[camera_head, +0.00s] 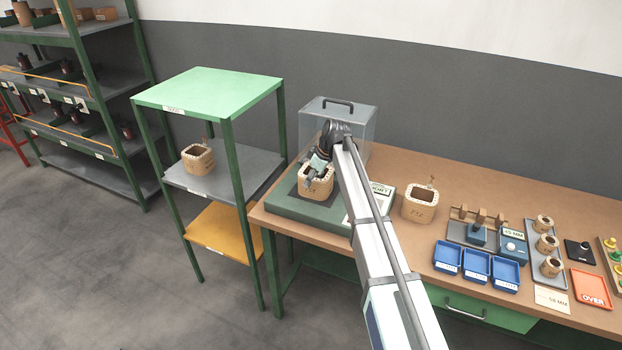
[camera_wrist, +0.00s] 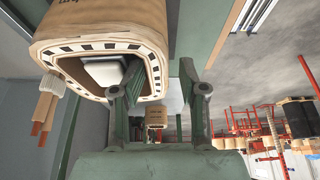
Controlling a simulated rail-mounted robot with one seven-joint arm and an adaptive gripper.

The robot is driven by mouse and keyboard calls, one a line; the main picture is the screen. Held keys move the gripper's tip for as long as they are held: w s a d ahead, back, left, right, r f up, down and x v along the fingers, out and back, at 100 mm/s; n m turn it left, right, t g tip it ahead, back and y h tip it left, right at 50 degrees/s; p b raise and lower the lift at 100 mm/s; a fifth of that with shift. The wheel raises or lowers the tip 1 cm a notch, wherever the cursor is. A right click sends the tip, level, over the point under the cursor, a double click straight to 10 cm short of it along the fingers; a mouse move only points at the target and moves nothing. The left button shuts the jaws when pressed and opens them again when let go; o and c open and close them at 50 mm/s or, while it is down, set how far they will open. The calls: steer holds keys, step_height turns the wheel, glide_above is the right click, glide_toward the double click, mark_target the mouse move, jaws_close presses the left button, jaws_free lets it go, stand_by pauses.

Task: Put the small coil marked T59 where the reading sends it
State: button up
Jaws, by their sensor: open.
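Three small coils (camera_head: 546,243) stand on a narrow grey tray (camera_head: 531,288) at the right of the bench; I cannot read a T59 mark on them. My gripper (camera_head: 318,170) is over a larger wooden-looking coil (camera_head: 316,190) on a green platform (camera_head: 290,206). In the wrist view my gripper (camera_wrist: 158,95) is open, its two fingers apart. One finger is close to the opening of that coil (camera_wrist: 105,30), which fills the upper left; I cannot tell if they touch. A white post shows inside the coil, and copper leads stick out beside it.
Another large coil (camera_head: 420,204) stands on the bench, and one (camera_head: 198,159) on the green rack's grey shelf (camera_head: 225,180). Three blue bins (camera_head: 476,267), a blue gauge (camera_head: 512,248), and a red OVER tray (camera_head: 591,288) are at the right. A clear cover (camera_head: 350,115) stands behind the platform.

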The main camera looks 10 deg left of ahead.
steer(key=shift+d, duration=0.1)
steer(key=shift+d+r+b, duration=0.15)
steer(key=shift+r+b, duration=0.15)
steer(key=shift+r, duration=0.05)
steer(key=b+v, duration=0.4)
steer(key=v, duration=1.1)
steer(key=shift+r+b, duration=0.25)
steer(key=shift+b, duration=0.05)
steer(key=shift+r, duration=0.5)
steer(key=c, duration=0.3)
steer(key=shift+c, duration=0.2)
